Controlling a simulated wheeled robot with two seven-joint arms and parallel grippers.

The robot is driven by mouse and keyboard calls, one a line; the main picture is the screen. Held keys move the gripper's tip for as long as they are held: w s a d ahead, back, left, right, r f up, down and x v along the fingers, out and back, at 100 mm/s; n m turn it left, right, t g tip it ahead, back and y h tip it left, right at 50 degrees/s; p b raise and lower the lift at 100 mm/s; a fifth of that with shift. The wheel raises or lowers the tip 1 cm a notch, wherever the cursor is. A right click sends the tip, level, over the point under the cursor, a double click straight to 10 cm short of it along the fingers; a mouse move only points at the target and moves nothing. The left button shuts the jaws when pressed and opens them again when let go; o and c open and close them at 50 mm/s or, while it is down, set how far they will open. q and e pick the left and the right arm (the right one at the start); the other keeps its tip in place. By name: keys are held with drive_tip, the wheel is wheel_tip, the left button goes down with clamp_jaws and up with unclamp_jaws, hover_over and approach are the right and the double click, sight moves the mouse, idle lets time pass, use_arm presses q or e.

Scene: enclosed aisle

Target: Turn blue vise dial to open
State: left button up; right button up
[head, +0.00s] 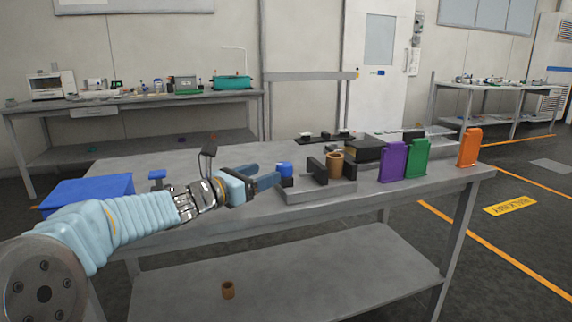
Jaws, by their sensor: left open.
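The grey vise (320,192) stands on the near part of the grey workbench, with two black jaws (317,171). A brown cylinder (335,164) stands upright between the jaws; whether they touch it I cannot tell. The blue dial (285,169) is at the vise's left end, above a small black part. My left gripper (266,175) reaches in from the left, open, with its blue fingers pointing right at the dial. The fingertips are close to the dial's left side; contact cannot be made out. My right gripper is out of view.
Purple (394,161), green (417,158) and orange (468,147) upright pieces stand right of the vise. A black block (364,150) is behind it. A blue box (88,189) lies at the bench's left. A brown ring (228,290) sits on the lower shelf.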

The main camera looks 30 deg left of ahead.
sight(279, 167)
use_arm(q)
drive_tip(key=x, duration=0.8)
drive_tip(key=shift+w+p, duration=0.2)
drive_tip(key=shift+p, duration=0.15)
